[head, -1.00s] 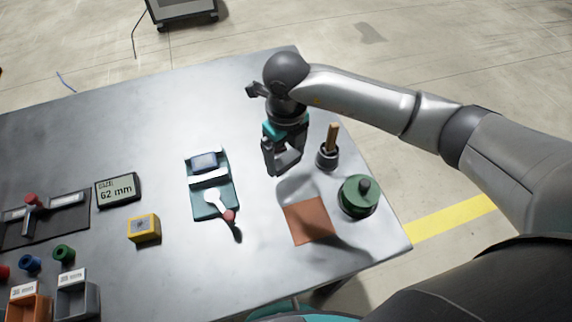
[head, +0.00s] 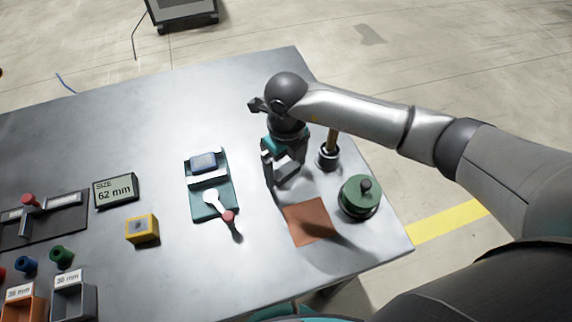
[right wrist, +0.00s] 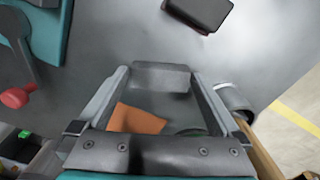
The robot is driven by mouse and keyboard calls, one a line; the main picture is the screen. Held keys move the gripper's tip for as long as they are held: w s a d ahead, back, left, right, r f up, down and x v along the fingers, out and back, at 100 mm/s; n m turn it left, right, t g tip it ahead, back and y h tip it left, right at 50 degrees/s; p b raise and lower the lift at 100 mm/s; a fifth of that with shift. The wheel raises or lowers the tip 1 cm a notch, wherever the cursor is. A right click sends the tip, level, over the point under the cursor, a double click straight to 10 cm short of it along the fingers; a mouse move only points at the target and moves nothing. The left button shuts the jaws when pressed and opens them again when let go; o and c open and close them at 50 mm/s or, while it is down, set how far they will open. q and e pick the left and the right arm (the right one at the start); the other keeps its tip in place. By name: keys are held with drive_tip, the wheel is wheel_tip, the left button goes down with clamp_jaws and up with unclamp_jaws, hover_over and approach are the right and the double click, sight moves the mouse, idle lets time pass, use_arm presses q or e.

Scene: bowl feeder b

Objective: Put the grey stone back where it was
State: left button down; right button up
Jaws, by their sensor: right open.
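My right gripper (head: 282,172) points down over the table, left of the cup. It is open. A pale grey block, which looks like the grey stone (right wrist: 160,76), shows between its fingertips in the right wrist view. I cannot tell whether the fingers touch it or whether it rests on the table. In the head view the fingers mostly hide it. An orange-brown mat (head: 308,222) lies bare nearer to me; part of it shows between the fingers in the right wrist view (right wrist: 135,118). My left gripper is not in view.
A dark cup with a wooden handle (head: 328,158) stands close right, and a green lidded pot (head: 359,198) beside the mat. A teal fixture with a red-knobbed lever (head: 210,190) stands left. A dark block (right wrist: 200,12) lies beyond the gripper.

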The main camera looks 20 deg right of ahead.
sight(286, 169)
drive_tip(key=shift+r, duration=0.25)
wheel_tip(286, 169, up, 12)
drive_tip(key=p, duration=0.1)
drive_tip(key=shift+p, duration=0.4)
